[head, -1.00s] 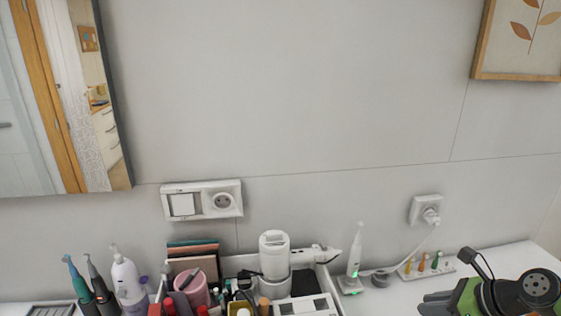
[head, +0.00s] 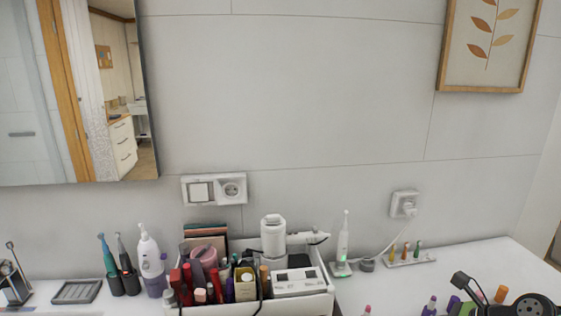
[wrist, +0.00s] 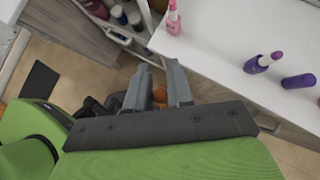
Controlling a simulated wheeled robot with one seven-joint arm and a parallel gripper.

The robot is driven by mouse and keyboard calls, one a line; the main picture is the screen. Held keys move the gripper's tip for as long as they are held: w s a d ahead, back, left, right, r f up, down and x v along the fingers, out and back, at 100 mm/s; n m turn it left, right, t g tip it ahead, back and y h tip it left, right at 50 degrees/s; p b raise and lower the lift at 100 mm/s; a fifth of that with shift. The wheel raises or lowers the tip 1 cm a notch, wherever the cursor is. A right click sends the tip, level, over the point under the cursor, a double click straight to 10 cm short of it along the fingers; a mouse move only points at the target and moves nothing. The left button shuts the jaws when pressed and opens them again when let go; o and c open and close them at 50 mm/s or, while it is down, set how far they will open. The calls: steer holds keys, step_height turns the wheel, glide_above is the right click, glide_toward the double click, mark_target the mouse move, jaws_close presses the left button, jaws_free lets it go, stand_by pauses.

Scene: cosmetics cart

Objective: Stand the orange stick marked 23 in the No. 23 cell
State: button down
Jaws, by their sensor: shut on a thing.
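The gripper appears to be over the floor, beside the counter. In the head view an orange piece (head: 501,294) shows by my arm at the lower right; I cannot tell whether it is the held stick. The No. 23 cell cannot be made out in either view.
A pink-capped stick (wrist: 173,18) and purple sticks (wrist: 263,62) stand or lie on the white counter (wrist: 225,40). Bottles (wrist: 118,14) sit in an open compartment below. A full white organizer (head: 318,305), a toothbrush (head: 343,245) and a small rack (head: 410,260) stand along the wall.

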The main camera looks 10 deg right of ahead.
steer(key=w+a+f+n+g, duration=0.1)
steer(key=a+f, duration=0.4)
steer(key=a, duration=0.5)
steer(key=w+a+f+n+y, duration=0.1)
steer(key=w+a+f, duration=0.3)
steer(key=a, duration=0.6)
step_height(320, 180, down, 2)
steer(key=shift+w+a+f+n+g+y, duration=0.2)
steer(key=shift+n+g+y, duration=0.15)
steer(key=shift+n, duration=0.35)
steer(key=shift+d, duration=0.1)
steer(key=shift+r, duration=0.1)
